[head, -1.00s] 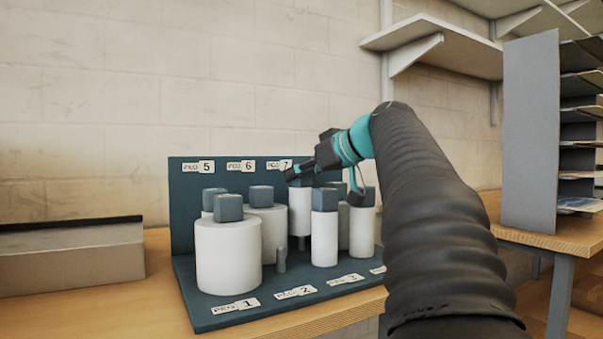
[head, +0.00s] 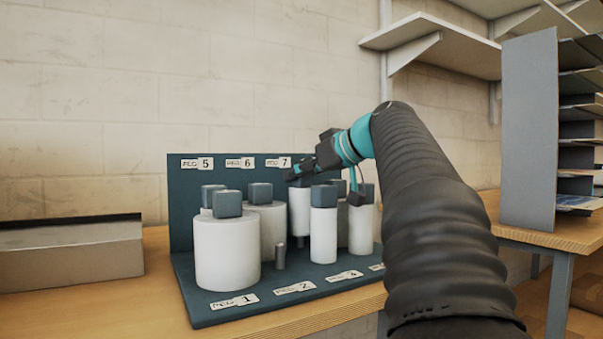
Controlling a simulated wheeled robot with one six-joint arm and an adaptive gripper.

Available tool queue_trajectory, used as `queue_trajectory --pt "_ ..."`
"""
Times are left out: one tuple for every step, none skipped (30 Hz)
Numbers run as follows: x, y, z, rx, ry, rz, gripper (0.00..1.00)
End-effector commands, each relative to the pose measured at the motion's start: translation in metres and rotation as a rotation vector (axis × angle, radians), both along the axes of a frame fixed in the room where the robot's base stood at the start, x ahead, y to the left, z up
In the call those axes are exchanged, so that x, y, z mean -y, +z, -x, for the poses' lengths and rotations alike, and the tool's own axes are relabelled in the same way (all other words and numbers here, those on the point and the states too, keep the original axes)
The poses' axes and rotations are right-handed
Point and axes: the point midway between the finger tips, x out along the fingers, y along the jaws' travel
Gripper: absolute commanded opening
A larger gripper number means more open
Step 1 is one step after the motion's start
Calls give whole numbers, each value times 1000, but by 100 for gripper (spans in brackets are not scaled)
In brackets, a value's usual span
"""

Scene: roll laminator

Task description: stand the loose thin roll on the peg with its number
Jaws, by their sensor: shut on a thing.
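My gripper (head: 325,176) is above the back row of a dark blue peg rack (head: 215,314), seen partly from behind my arm. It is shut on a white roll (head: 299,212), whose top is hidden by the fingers. The roll is upright, and its lower end is raised above the rack base. A short grey stem (head: 301,243) shows below it; I cannot tell if this is a peg or the roll's core. A bare grey peg (head: 280,257) stands in the front row behind the peg 2 label (head: 295,288). No number on the roll is readable.
A wide white roll (head: 227,255) stands at peg 1 and a thin one (head: 323,235) near peg 3. More capped rolls (head: 269,228) stand behind. Back labels read 5, 6 and 7. A grey box (head: 72,252) lies left; a sorter (head: 530,130) stands right.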

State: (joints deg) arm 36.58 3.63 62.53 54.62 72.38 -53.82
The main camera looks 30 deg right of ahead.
Motion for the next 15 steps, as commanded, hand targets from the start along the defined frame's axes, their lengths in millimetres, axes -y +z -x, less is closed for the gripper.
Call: queue_trajectory --pt "0 -3 0 0 0 0 0" --pt "0 -3 0 0 0 0 0" --pt "0 -4 0 0 0 0 0" --pt "0 -5 0 1 0 0 0" --pt "0 -6 0 1 0 0 0" --pt "0 -7 0 1 0 0 0" --pt "0 -8 0 0 0 0 0" --pt "0 -8 0 0 0 0 0" --pt "0 -10 0 1 0 0 0" --pt "0 -10 0 1 0 0 0" --pt "0 -11 0 1 0 0 0" --pt "0 -12 0 1 0 0 0" --pt "0 -13 0 1 0 0 0" --pt "0 -14 0 1 0 0 0" --pt "0 -14 0 1 0 0 0"
